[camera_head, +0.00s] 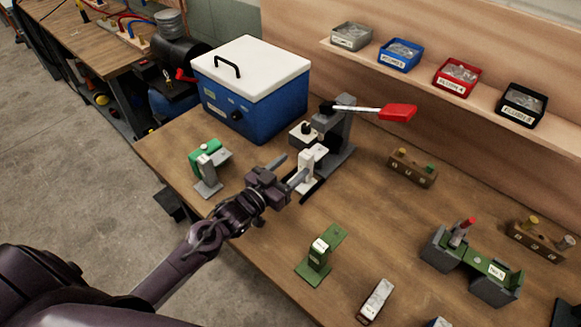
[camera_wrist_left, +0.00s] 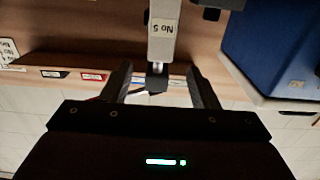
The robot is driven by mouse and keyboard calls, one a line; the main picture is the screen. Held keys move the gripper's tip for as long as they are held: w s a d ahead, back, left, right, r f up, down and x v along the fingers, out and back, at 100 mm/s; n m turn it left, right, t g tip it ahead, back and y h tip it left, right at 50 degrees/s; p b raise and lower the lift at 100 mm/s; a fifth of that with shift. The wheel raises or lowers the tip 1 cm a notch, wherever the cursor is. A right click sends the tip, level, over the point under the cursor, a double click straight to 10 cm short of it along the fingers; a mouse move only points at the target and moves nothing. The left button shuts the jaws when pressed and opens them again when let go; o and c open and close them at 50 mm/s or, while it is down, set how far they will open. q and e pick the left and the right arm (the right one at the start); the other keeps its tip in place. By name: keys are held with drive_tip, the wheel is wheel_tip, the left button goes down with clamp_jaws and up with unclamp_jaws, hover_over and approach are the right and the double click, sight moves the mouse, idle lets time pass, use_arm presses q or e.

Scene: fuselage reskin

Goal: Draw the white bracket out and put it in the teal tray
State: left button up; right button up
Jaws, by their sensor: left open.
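The white bracket (camera_head: 309,168) stands upright at the front of a grey press-like fixture with a red-handled lever (camera_head: 396,112), on the wooden bench. My left gripper (camera_head: 295,168) is open, just left of the bracket in the head view. In the left wrist view its two fingers (camera_wrist_left: 158,70) stand apart on either side of a dark tip below a grey piece labelled "No 5". I cannot tell whether the fingers touch anything. I cannot make out a teal tray in either view. My right gripper is not in view.
A green-and-grey stand (camera_head: 208,165) is to the left, a green stand (camera_head: 320,255) in front. Wooden blocks (camera_head: 412,168) and a green-grey fixture (camera_head: 475,265) stand right. Several small bins line the shelf (camera_head: 440,80).

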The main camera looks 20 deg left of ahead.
sight(302, 158)
use_arm(q)
drive_tip(key=shift+w+d+r, duration=0.1)
drive_tip(key=shift+w+d, duration=0.05)
drive_tip(key=shift+w, duration=0.2)
drive_tip(key=p+x, duration=0.1)
drive_tip(key=x, duration=0.5)
drive_tip(key=shift+p, duration=0.4)
drive_tip(key=shift+w+d, duration=0.2)
drive_tip(key=shift+w, duration=0.4)
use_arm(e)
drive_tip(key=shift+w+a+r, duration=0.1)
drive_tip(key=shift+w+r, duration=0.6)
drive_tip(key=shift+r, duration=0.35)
use_arm(q)
drive_tip(key=shift+c, duration=0.3)
clamp_jaws()
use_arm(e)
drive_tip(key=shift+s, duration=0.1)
